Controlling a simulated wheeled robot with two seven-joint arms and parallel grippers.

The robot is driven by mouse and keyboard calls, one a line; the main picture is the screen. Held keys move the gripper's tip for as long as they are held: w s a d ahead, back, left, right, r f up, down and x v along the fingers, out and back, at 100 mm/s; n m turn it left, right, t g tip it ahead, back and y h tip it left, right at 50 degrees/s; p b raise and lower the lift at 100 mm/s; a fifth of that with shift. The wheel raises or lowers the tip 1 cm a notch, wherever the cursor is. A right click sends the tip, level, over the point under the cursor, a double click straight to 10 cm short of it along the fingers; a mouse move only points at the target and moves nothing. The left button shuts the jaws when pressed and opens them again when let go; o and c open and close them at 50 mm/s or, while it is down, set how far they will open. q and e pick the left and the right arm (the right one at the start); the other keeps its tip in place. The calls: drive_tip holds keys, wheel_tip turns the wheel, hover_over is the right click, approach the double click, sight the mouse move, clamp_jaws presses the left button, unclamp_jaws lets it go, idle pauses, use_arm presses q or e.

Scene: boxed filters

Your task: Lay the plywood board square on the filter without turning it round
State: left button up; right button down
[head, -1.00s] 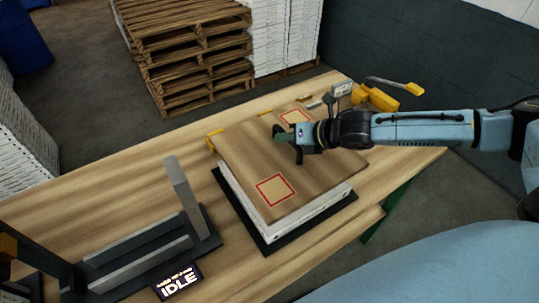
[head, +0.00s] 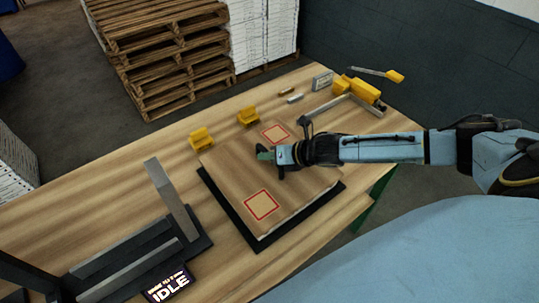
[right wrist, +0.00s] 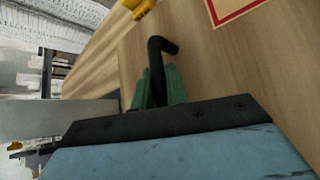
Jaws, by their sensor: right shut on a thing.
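The plywood board (head: 228,175) lies over a black base (head: 225,205) in the head view, with two red-outlined squares on its top face. One square is at the front and one at the far edge. My right gripper (head: 268,154) is over the middle of the board, shut on its dark handle. In the right wrist view the green fingers (right wrist: 160,88) close around the black bent handle (right wrist: 157,55). The filter is hidden under the board, and I cannot tell how exactly their edges line up. My left gripper is not in view.
Two yellow blocks (head: 202,139) (head: 248,116) stand at the board's far left edge. A grey metal fixture (head: 172,200) and an IDLE display (head: 168,283) are at front left. A yellow-handled tool (head: 358,90) is at back right. Wooden pallets (head: 165,55) stand behind.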

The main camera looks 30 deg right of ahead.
drive_tip(key=shift+w, duration=0.1)
drive_tip(key=c, duration=1.4)
unclamp_jaws()
drive_tip(key=b+v, duration=0.1)
drive_tip(key=v, duration=0.9)
drive_tip(key=shift+s, duration=0.2)
drive_tip(key=shift+v, duration=0.95)
drive_tip(key=shift+r, duration=0.1)
